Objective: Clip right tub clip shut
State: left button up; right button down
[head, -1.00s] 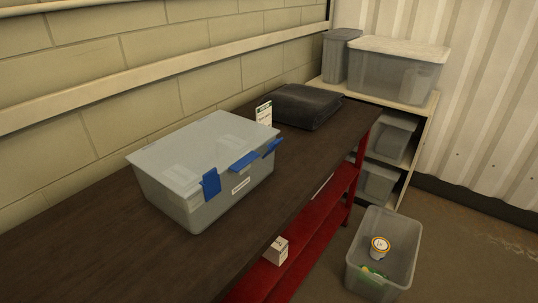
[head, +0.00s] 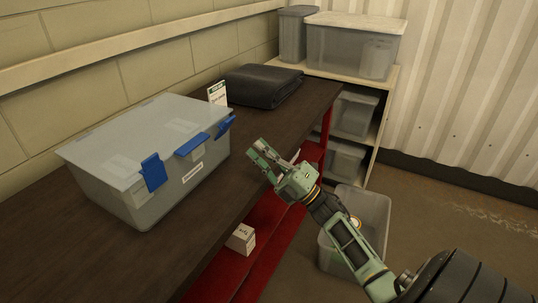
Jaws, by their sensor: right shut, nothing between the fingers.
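A clear grey tub (head: 125,200) with a translucent lid (head: 140,130) stands on the dark bench. The right blue clip (head: 226,127), at the lid's far right corner, sticks outward from the tub. The middle blue clip (head: 192,145) also juts out from the lid edge. The left blue clip (head: 152,172) hangs down against the tub's front. My right gripper (head: 258,153) is shut and empty, right of the tub, apart from the right clip and over the bench's front edge. My left gripper is not in view.
A dark folded cloth (head: 262,86) and a small white sign (head: 217,94) are behind the tub. A small white box (head: 241,238) sits on the red lower shelf (head: 270,240). An open bin (head: 372,215) stands on the floor, partly behind my right arm.

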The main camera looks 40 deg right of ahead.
aim_at(232, 119)
jog(key=p+x, duration=0.2)
jog(key=x, duration=0.5)
jog(key=shift+w+r, duration=0.15)
jog(key=shift+w+a+r, duration=0.1)
jog(key=shift+w, duration=0.2)
jog(key=shift+r+p, duration=0.25)
jog(key=shift+p, duration=0.4)
jog(key=g+p, duration=0.1)
jog(key=p, duration=0.2)
jog(key=w+r+g+h+p, duration=0.1)
jog(key=p, duration=0.2)
jog(key=r+g+h+p, duration=0.1)
jog(key=p, duration=0.1)
jog(key=shift+w+a+g+p, duration=0.3)
jog(key=shift+w+a+p, duration=0.05)
jog(key=shift+a+p, duration=0.05)
jog(key=shift+w+a+r, duration=0.1)
jog(key=shift+w+a, duration=0.05)
jog(key=shift+w, duration=0.3)
jog(key=shift+w+r+b, duration=0.15)
jog(key=shift+w+b, duration=0.05)
jog(key=shift+b, duration=0.15)
jog(key=shift+a, duration=0.1)
